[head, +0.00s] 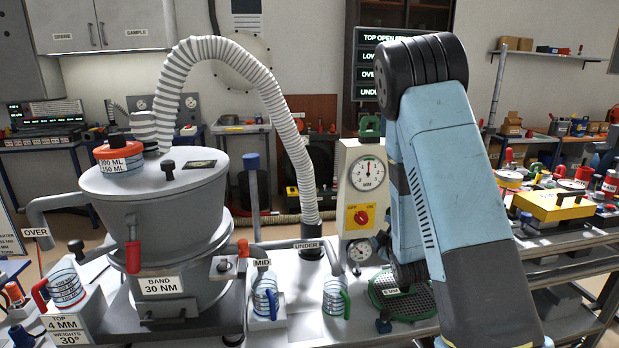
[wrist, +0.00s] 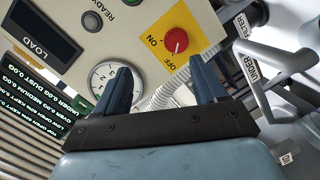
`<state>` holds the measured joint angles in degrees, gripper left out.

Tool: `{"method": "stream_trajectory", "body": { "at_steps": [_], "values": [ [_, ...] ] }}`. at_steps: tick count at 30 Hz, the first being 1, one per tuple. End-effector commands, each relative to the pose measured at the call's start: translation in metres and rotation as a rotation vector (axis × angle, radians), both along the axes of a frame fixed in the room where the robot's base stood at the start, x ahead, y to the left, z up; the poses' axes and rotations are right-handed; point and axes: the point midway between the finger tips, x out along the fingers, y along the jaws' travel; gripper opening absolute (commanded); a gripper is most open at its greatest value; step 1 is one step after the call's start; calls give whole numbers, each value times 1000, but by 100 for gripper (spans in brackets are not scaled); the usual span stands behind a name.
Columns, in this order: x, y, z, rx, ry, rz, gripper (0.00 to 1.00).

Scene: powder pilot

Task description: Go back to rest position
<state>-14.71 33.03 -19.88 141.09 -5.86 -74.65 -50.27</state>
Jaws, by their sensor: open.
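My gripper (wrist: 160,85) shows in the wrist view with its two dark blue fingers spread apart and nothing between them. It faces a cream control box (wrist: 130,40) with a red knob on a yellow ON/OFF plate (wrist: 176,40) and a round dial (wrist: 110,80). In the head view my light blue arm stands raised at the centre right and hides my gripper. The control box also shows there (head: 362,195), just left of my arm, with its dial on top and the red knob below it.
A grey sieve machine (head: 160,230) with a ribbed hose stands at the left. Clear cups (head: 265,298) with coloured handles stand along the bench front. A green-rimmed round sieve (head: 402,292) lies beside my arm. A cluttered bench with a yellow box (head: 553,205) is at the right.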

Motion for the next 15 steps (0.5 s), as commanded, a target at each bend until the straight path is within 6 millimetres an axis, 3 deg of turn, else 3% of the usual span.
{"method": "stream_trajectory", "body": {
  "at_steps": [8, 15],
  "values": [
    [-9, -8, 48, 184, 130, -90, 72],
    [-31, -10, 85, 336, 247, -161, 72]
  ]
}}
